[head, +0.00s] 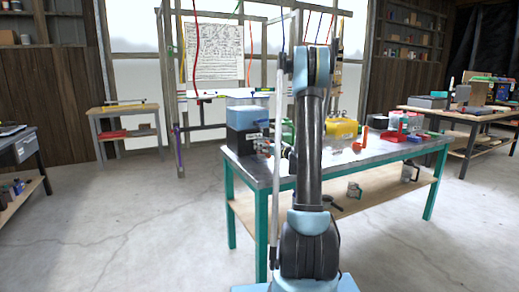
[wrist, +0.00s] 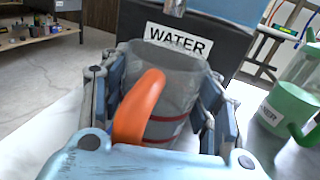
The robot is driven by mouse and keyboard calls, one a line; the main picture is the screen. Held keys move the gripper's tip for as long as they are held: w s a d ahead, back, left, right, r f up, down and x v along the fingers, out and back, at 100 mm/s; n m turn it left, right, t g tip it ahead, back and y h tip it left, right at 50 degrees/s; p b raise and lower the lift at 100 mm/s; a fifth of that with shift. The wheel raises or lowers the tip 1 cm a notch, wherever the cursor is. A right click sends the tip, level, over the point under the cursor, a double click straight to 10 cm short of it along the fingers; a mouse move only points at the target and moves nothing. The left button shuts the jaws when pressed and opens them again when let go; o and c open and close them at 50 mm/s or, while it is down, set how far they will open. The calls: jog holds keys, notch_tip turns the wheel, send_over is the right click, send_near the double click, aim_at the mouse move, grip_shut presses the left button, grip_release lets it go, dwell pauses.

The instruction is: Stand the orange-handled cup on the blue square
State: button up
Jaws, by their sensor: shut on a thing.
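The orange-handled cup (wrist: 172,75) is grey with red bands and stands between the fingers of my gripper (wrist: 168,90) in the wrist view. Its curved orange handle (wrist: 140,105) faces the camera. The gripper is shut on the cup body from both sides. The cup is in front of a black dispenser labelled WATER (wrist: 178,40), just below its metal tap (wrist: 175,7). In the head view my gripper (head: 268,149) is small and partly hidden by my arm, beside the dispenser (head: 243,129). I cannot make out the blue square clearly in either view.
The workbench (head: 262,177) has teal legs and a lower shelf. A green cup (wrist: 289,110) stands to the right of my gripper. A yellow box (head: 342,128), an upright orange item (head: 363,138) and red bins (head: 389,136) stand farther right on the bench.

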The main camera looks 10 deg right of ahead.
jog(key=shift+w+a+f, duration=0.5)
jog(key=shift+a+f, duration=0.1)
jog(key=shift+a, duration=0.05)
jog(key=shift+a+f, duration=0.15)
jog(key=shift+d, duration=0.2)
jog(key=o, duration=1.1)
jog(key=shift+f, duration=0.1)
jog(key=shift+o, duration=0.2)
jog(key=shift+d, duration=0.1)
